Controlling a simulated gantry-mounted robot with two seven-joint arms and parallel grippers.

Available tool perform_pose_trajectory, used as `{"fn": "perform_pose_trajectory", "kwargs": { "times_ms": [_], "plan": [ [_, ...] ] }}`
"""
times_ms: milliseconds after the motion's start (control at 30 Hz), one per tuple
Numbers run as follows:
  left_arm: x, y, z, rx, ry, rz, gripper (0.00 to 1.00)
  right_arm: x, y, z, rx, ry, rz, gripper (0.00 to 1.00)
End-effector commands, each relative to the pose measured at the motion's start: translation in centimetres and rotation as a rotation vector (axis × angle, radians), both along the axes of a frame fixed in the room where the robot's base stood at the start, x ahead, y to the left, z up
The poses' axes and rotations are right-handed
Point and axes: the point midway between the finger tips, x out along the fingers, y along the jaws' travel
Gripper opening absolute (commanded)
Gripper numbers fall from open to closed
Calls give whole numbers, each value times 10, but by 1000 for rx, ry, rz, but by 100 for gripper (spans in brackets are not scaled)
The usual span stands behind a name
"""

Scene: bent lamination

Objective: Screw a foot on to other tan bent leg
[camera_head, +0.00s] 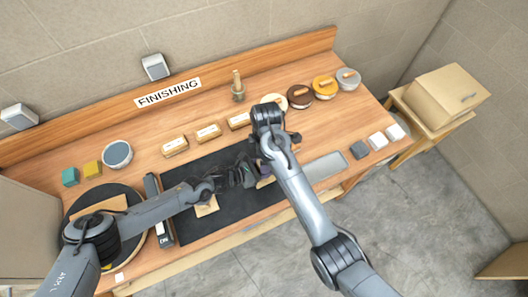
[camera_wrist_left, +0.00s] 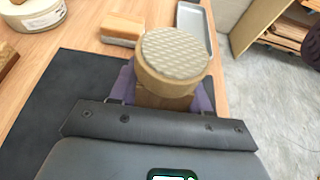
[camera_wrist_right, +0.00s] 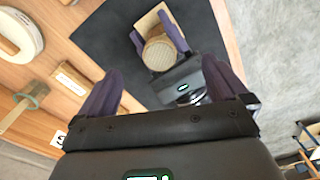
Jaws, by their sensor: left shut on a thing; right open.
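My left gripper (camera_head: 240,178) is shut on a tan piece (camera_wrist_left: 160,102) over the dark mat, its purple fingers on both sides. On top of that piece sits a round tan foot (camera_wrist_left: 175,54) with a cross-hatched face; it also shows in the right wrist view (camera_wrist_right: 158,53). How far it is seated cannot be told, and the lower part of the held piece is hidden. My right gripper (camera_wrist_right: 158,92) is open and empty, its fingers spread above the mat near the left gripper. A flat tan piece (camera_head: 207,207) lies on the mat below my left arm.
The dark mat (camera_head: 190,172) lies mid-bench. Labelled blocks (camera_head: 208,132) and round tins (camera_head: 324,86) line the back. A brown-topped block (camera_wrist_left: 122,27) and grey tray (camera_head: 325,166) lie to the right. A black turntable (camera_head: 72,200) is at the left.

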Motion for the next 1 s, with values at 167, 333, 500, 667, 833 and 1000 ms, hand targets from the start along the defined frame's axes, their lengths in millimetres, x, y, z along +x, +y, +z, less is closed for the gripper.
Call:
{"fn": "perform_pose_trajectory", "kwargs": {
  "times_ms": [167,333,500,667,833,1000],
  "plan": [
    [0,0,1,-2,-1,0,0,1,0,15,2,-4,0,100],
    [0,0,1,-2,-1,0,0,1,-1,42,2,-4,1,100],
    [0,0,1,-1,-2,0,0,1,-1,60,4,0,1,100],
    [0,0,1,-2,-1,0,0,1,-1,69,4,-2,1,100],
    [0,0,1,-2,-1,0,0,1,-2,73,2,-2,-1,100],
    [0,0,1,-1,-2,0,0,1,-2,74,1,-3,-1,100]
  ]
}}
